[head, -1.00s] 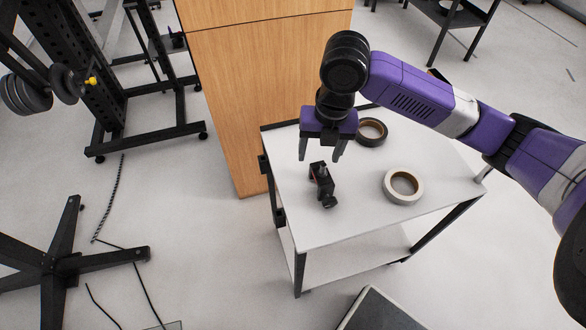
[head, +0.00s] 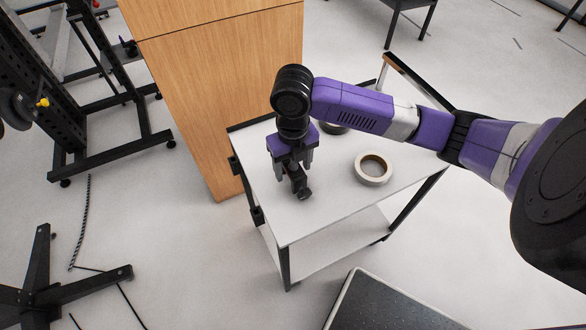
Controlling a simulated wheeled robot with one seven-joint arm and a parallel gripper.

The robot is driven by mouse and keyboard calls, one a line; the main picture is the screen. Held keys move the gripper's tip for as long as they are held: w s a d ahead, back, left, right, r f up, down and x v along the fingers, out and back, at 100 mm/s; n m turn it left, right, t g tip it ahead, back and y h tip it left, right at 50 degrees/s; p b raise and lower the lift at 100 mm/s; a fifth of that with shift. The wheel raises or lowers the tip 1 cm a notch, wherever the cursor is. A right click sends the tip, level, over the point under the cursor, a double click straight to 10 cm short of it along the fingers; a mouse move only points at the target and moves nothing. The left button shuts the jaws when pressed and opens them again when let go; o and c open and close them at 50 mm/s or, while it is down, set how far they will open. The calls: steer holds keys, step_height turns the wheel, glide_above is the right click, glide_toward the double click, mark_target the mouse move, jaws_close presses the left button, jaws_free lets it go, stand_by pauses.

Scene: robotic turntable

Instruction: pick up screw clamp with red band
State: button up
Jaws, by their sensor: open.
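The screw clamp (head: 301,188) is a small black object on the white top of the cart (head: 334,215). Its upper part is hidden by my gripper, and its red band does not show now. My gripper (head: 293,176) points down over the clamp, with its fingers low at the clamp's far end. The fingers are open, one on either side of the clamp's upper part. Whether they touch it I cannot tell.
A light grey tape roll (head: 373,169) lies to the right of the clamp. A dark roll (head: 333,128) is mostly hidden behind my arm. A wooden cabinet (head: 220,75) stands behind the cart. A dark-topped platform (head: 385,305) is at the front.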

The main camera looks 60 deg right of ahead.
steer(key=shift+f, duration=0.1)
steer(key=shift+c, duration=0.2)
jaws_close()
